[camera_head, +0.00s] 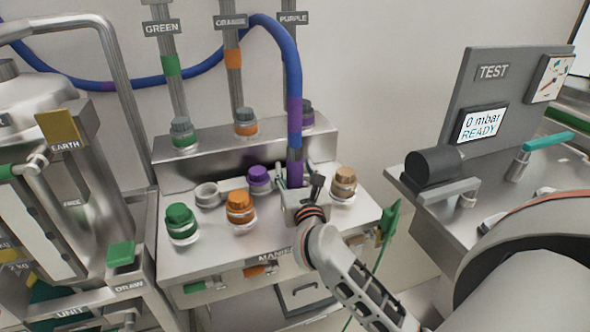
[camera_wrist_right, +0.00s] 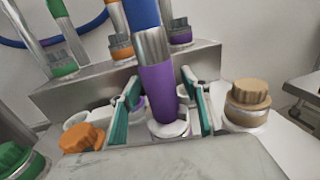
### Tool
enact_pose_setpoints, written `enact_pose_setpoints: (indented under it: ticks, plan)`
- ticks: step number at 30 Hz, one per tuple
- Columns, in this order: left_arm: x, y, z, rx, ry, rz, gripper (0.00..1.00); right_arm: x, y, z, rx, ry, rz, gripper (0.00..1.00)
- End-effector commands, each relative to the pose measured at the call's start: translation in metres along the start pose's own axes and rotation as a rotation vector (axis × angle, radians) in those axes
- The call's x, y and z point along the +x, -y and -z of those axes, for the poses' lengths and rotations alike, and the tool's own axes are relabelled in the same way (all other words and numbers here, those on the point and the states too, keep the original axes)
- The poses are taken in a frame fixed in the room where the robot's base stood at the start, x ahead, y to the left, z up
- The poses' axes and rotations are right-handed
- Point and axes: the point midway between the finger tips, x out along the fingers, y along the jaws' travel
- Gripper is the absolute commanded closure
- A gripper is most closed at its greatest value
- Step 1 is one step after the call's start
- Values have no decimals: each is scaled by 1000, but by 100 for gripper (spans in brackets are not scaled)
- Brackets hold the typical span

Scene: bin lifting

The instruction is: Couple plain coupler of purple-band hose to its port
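The blue hose with a purple band (camera_head: 294,108) hangs down from an arch at the upper middle. Its lower end is a metal collar and a plain purple coupler (camera_head: 295,172), which stands nearly upright at a pale ring-shaped port (camera_wrist_right: 170,130) on the manifold. In the right wrist view the coupler's (camera_wrist_right: 158,92) lower end meets this ring; how deep it sits I cannot tell. My right gripper (camera_head: 297,180) has its teal fingers (camera_wrist_right: 162,98) on either side of the coupler, with narrow gaps showing. My left gripper is not in view.
Green (camera_head: 181,222), orange (camera_head: 240,206), purple (camera_head: 259,178) and tan (camera_head: 344,183) caps surround the coupler on the manifold (camera_head: 220,258). An empty ring (camera_head: 207,193) is to the left. The test panel (camera_head: 490,100) reads "0 mbar READY".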

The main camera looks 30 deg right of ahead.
Motion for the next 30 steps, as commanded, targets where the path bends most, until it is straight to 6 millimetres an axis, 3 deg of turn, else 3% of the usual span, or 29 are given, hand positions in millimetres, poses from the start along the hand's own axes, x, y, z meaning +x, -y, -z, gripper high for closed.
enact_pose_setpoints:
  ticks: [9,14,24,30]
  plan:
    - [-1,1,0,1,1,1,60,0,0,1,0,-2,0,52]
    - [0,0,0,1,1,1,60,-12,0,1,0,-2,-1,52]
    - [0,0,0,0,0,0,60,-78,0,1,1,-3,-1,52]
    - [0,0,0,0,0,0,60,-108,0,1,0,-2,0,52]
